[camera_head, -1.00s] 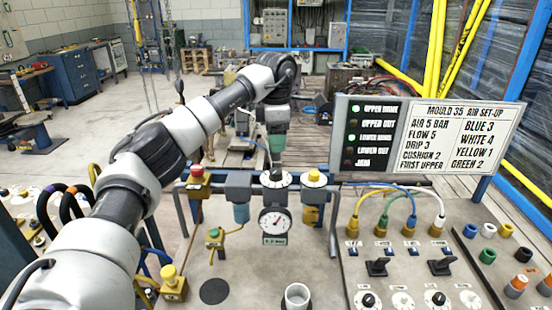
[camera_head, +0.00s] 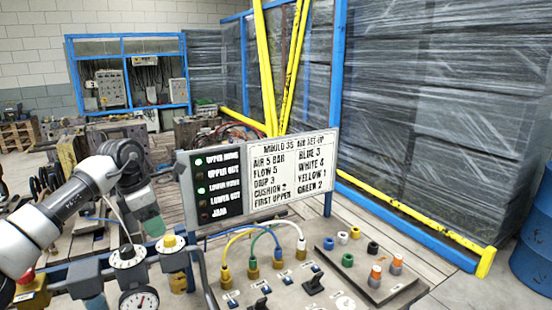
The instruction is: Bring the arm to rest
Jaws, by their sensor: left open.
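My left arm (camera_head: 60,210) comes in from the left edge and bends down at its wrist. My left gripper (camera_head: 150,224) points down, with a greenish tip, in front of the sign's left side and above the valve row. It holds nothing that I can see; its fingers are small and hard to make out. My right gripper is out of view.
The lamp-and-text sign (camera_head: 262,178) stands behind the bench, upper home and lower home lamps green. Coloured hoses plug into yellow fittings (camera_head: 252,270). A plate (camera_head: 375,272) holds several coloured caps. A gauge (camera_head: 138,300) hangs below the dial. A blue drum (camera_head: 535,235) stands far right.

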